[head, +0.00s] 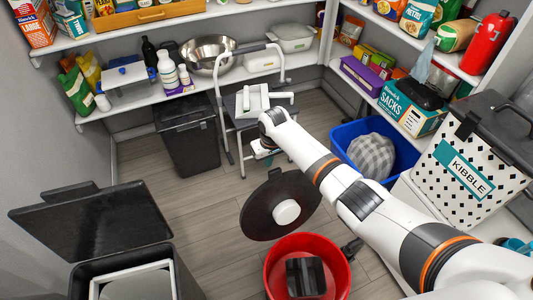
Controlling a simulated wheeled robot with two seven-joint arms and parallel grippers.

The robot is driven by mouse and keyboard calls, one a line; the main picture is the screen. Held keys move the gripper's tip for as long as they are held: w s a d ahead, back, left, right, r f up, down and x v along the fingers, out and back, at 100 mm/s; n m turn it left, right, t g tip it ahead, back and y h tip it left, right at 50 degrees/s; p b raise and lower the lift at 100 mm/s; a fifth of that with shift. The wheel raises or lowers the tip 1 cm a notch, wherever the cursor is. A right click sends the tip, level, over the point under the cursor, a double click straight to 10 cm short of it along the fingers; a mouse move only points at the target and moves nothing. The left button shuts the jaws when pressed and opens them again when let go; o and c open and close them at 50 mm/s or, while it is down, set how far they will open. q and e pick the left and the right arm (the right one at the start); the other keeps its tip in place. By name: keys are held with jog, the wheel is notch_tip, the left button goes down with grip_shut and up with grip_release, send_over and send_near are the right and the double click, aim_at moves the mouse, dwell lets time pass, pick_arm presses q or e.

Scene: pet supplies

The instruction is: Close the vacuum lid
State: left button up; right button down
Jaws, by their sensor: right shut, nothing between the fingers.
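The vacuum is a round red tub (274,262) at the bottom centre, with a black block (305,277) inside it. Its lid, a dark round disc (258,213) with a white round piece on its face, stands raised and tilted at the tub's far left rim, so the tub is open on top. My right arm passes over and right of the tub. My left gripper is out of view.
A black bin with its lid up (90,222) stands at lower left. A closed black bin (188,140) and a step stool (225,135) are behind. A blue bin (347,133) and a kibble container (470,172) are at right. Floor left of the lid is clear.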

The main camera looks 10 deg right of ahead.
jog(key=shift+s+d+r+p, duration=0.1)
jog(key=shift+s+d+p, duration=0.1)
jog(key=shift+s, duration=0.35)
jog(key=shift+s+d+r+p, duration=0.1)
jog(key=shift+s+p, duration=0.05)
jog(key=shift+s, duration=0.35)
